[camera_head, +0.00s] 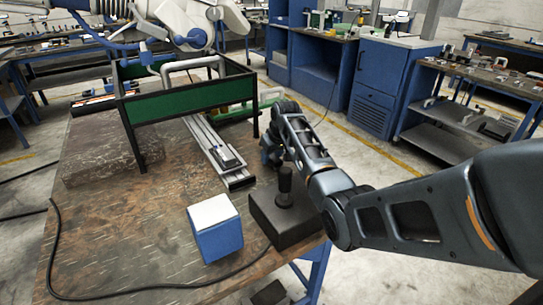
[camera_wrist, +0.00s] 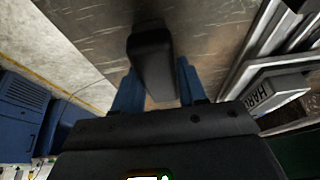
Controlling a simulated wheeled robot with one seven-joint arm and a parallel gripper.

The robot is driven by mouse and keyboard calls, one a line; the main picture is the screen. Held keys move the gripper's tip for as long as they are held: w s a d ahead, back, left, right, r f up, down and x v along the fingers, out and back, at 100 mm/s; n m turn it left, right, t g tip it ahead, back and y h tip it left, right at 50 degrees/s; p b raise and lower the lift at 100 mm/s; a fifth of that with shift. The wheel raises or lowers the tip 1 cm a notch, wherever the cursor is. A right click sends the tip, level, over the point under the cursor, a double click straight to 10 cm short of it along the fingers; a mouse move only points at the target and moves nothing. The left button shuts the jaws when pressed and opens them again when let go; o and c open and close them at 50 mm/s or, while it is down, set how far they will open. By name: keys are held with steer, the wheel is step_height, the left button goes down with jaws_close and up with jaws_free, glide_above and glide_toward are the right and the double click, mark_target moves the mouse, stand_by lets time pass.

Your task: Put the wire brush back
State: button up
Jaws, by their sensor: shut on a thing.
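My gripper (camera_wrist: 155,88) has its blue fingers shut on a dark, elongated thing, which I take to be the wire brush (camera_wrist: 152,60). It reaches out from between the fingers over the brown table (camera_head: 130,235). No bristles can be made out. In the head view my gripper (camera_head: 268,153) is low above the table's right part, behind a dark block (camera_head: 290,225) with an upright dark cylinder (camera_head: 285,185). My arm partly covers the gripper there, and the brush cannot be told apart in that view.
A metal rail (camera_head: 212,148) lies left of my gripper; a label shows beside it in the wrist view (camera_wrist: 280,92). A green-panelled frame (camera_head: 185,103) stands behind. A blue-and-white box (camera_head: 215,229) stands left of the block. A black cable (camera_head: 52,250) crosses the table, whose left front is mostly clear.

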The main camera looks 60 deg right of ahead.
steer(key=shift+f, duration=0.15)
steer(key=o, duration=0.9)
steer(key=shift+o, duration=0.2)
steer(key=v, duration=1.2)
steer(key=shift+r, duration=0.25)
steer(key=shift+w, duration=0.1)
